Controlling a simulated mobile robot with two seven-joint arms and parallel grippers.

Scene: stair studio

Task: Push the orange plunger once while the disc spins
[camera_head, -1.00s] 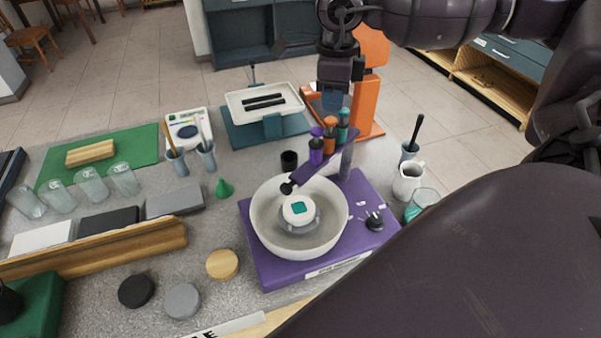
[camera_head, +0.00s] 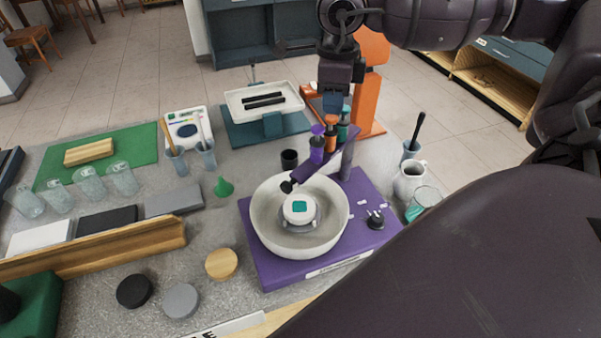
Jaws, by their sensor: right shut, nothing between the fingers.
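The orange plunger (camera_head: 331,144) stands in a purple arm between a purple plunger (camera_head: 317,146) and a teal one (camera_head: 343,131). My right gripper (camera_head: 332,112) is shut and empty, pointing down directly over the orange plunger. Its fingertips overlap the plunger's top, so I cannot tell whether they touch. The white disc (camera_head: 299,218) with a teal square (camera_head: 299,206) sits inside a white bowl (camera_head: 262,225) on the purple base (camera_head: 262,268). My left gripper is not in view.
An orange stand (camera_head: 372,88) is close behind the right gripper. A white pitcher (camera_head: 409,181) and a glass (camera_head: 422,203) stand right of the base. Loose pucks lie at the front left.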

